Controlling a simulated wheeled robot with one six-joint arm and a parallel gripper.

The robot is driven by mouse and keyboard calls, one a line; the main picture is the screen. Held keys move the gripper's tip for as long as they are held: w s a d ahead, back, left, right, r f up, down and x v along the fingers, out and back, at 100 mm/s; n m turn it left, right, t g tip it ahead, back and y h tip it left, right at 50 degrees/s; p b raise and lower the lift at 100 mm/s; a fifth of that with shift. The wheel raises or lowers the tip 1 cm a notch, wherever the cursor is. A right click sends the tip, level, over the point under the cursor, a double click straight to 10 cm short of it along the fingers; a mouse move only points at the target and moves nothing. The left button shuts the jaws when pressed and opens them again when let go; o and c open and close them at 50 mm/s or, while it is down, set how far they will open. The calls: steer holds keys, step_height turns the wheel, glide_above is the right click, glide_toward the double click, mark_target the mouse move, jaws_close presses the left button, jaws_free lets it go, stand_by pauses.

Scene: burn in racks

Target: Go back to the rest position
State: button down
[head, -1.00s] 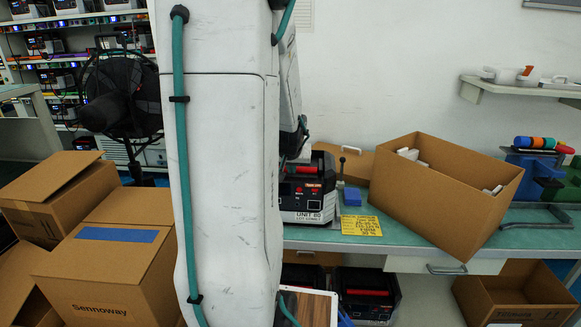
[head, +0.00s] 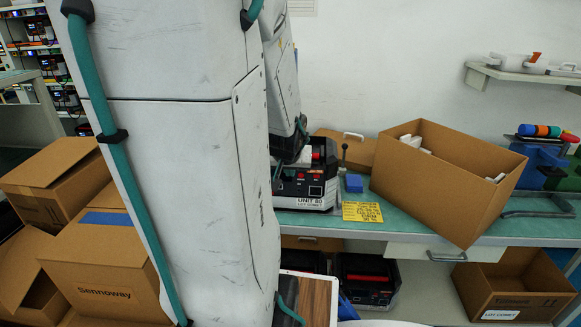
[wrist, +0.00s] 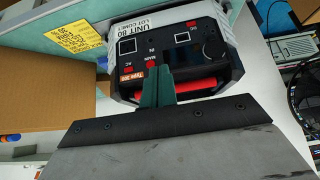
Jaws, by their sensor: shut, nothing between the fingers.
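My gripper (wrist: 156,82) shows in the wrist view as two dark green fingers pressed together, with nothing between them. Its fingertips appear in front of the black and grey unit marked UNIT 80 (wrist: 205,48), near that unit's red handle; I cannot tell whether they touch. In the head view the unit (head: 310,185) stands on the green bench, partly hidden behind my arm. My large white arm links fill the left middle of the head view and hide the gripper's fingers there.
An open cardboard box (head: 440,195) stands on the bench (head: 400,221), with a yellow label (head: 362,212) and a blue block (head: 354,183) beside it. Cardboard boxes (head: 105,275) are stacked at left. Another dark unit (head: 366,283) and an open box (head: 515,288) sit below the bench.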

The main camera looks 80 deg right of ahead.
stand_by(0.5)
steer(key=w+a+r+n+y, duration=0.25)
steer(key=w+a, duration=0.45)
steer(key=a, duration=0.4)
steer(key=w+a+r+n+y, duration=0.1)
steer(key=w+a+n+y, duration=0.3)
steer(key=w+a, duration=0.45)
steer(key=a+r+n, duration=0.3)
steer(key=a+n, duration=0.2)
steer(key=a, duration=0.6)
steer(key=w+a+r+n, duration=0.1)
steer(key=a+r+n, duration=0.2)
steer(key=a, duration=0.7)
steer(key=n, duration=0.2)
steer(key=shift+w+a+r+n+t+y, duration=0.15)
steer(key=shift+w+a+n+t+y, duration=0.05)
steer(key=shift+a+n+t+y, duration=0.2)
steer(key=shift+d, duration=0.15)
